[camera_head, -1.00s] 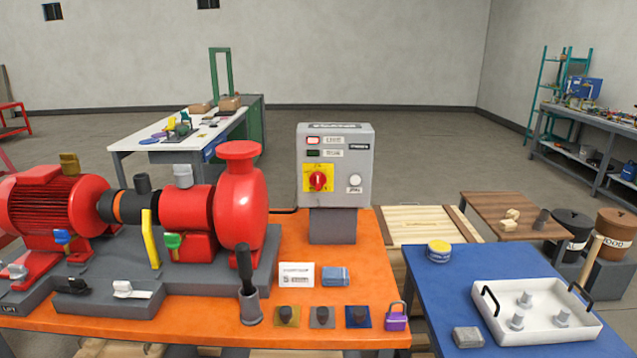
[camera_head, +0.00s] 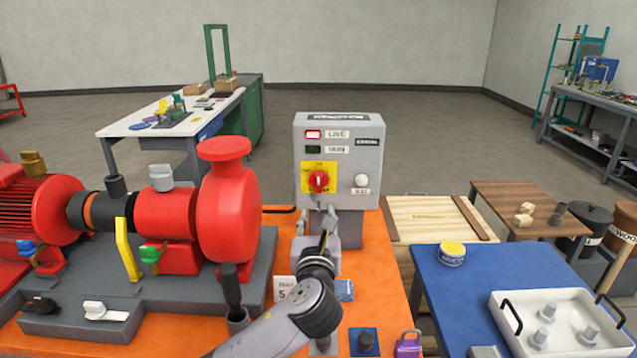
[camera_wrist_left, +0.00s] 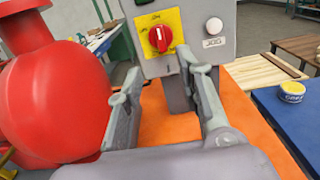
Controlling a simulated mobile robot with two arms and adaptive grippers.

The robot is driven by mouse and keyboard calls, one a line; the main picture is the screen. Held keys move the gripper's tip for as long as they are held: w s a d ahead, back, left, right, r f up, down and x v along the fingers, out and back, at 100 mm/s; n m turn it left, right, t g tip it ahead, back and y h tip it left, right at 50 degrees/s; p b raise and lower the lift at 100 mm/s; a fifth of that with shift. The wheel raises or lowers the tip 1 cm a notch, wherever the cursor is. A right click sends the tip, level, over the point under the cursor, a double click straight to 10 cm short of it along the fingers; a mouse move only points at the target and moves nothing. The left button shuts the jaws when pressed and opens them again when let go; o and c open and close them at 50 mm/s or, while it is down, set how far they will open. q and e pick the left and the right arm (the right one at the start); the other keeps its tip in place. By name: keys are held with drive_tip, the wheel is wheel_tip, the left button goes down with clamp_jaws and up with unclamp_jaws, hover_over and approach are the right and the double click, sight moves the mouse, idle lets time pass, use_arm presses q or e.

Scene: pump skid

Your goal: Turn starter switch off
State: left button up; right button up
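The starter switch (camera_head: 319,182) is a red rotary knob on a yellow plate, on the front of the grey starter box (camera_head: 364,161). In the left wrist view the red knob (camera_wrist_left: 160,38) shows above and beyond the fingers, with its handle close to upright. My left gripper (camera_head: 316,220) is in front of the box, just below the knob, and does not touch it. In the left wrist view the left gripper's fingers (camera_wrist_left: 165,95) are spread apart with nothing between them. My right gripper is in neither view.
A white jog button (camera_head: 361,180) sits right of the knob. The red pump (camera_head: 229,205) stands close on the left of my left arm. A blue table (camera_head: 440,285) with a white tray (camera_head: 510,322) is at the right. A purple padlock (camera_head: 408,345) lies near the front edge.

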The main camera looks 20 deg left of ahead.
use_arm(q)
approach(318, 183)
drive_tip(key=p+x, duration=0.1)
drive_tip(key=x, duration=0.3)
drive_tip(key=shift+w+a+r, duration=0.1)
drive_tip(key=shift+w, duration=0.2)
drive_tip(key=x, duration=0.3)
drive_tip(key=shift+w, duration=0.35)
drive_tip(key=shift+w+a, duration=0.1)
drive_tip(key=shift+w, duration=0.05)
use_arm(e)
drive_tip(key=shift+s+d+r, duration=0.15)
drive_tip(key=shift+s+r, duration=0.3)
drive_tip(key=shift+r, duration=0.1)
use_arm(q)
drive_tip(key=shift+c, duration=0.3)
